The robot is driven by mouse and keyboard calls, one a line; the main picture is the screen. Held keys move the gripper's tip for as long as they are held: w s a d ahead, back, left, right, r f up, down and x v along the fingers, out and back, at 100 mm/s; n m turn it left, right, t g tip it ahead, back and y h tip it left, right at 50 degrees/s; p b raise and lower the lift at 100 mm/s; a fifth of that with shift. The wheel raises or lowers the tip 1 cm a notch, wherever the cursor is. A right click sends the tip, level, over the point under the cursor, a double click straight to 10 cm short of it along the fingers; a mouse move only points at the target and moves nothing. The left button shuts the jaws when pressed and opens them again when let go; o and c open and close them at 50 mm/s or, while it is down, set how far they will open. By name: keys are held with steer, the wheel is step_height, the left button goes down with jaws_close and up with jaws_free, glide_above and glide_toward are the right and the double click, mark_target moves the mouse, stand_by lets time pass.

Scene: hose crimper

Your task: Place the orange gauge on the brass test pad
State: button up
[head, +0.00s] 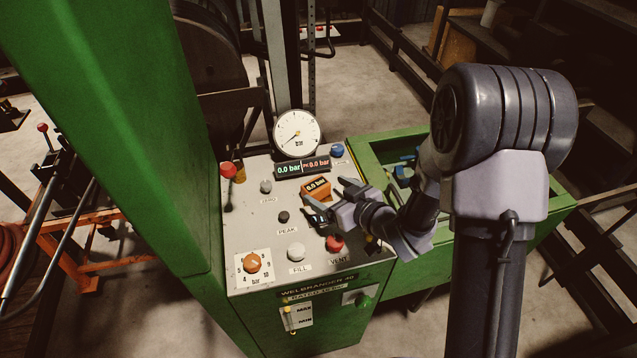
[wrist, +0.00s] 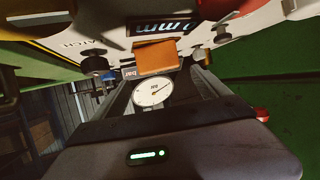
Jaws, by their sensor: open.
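In the wrist view the orange gauge (wrist: 157,58) shows as an orange block at upper centre, ahead of the gripper. I cannot make out the brass test pad in either view.
The grey panel (head: 247,209) carries several knobs, including a red VENT knob (head: 334,243) near my gripper and an orange selector (head: 252,263). A white round dial (head: 297,133) stands above a digital readout (head: 302,167). A green tray (head: 384,151) lies right; a green column (head: 130,130) rises left.

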steer(key=v, duration=0.6)
steer(key=shift+s+r+p, duration=0.15)
steer(key=shift+p, duration=0.25)
steer(key=s+d+r+m+h, duration=0.1)
steer(key=d+r+m+h, duration=0.6)
steer(key=d+r, duration=0.4)
steer(key=s+a+r+m+g, duration=0.2)
steer(key=s+r, duration=0.1)
steer(key=s, duration=0.7)
steer(key=s+a+r+m+g, duration=0.2)
steer(key=s+a+r+m, duration=0.1)
steer(key=s, duration=0.8)
steer(key=shift+a+r+g, duration=0.25)
steer(key=shift+g, duration=0.15)
steer(key=shift+s+f, duration=0.1)
steer(key=shift+s, duration=0.05)
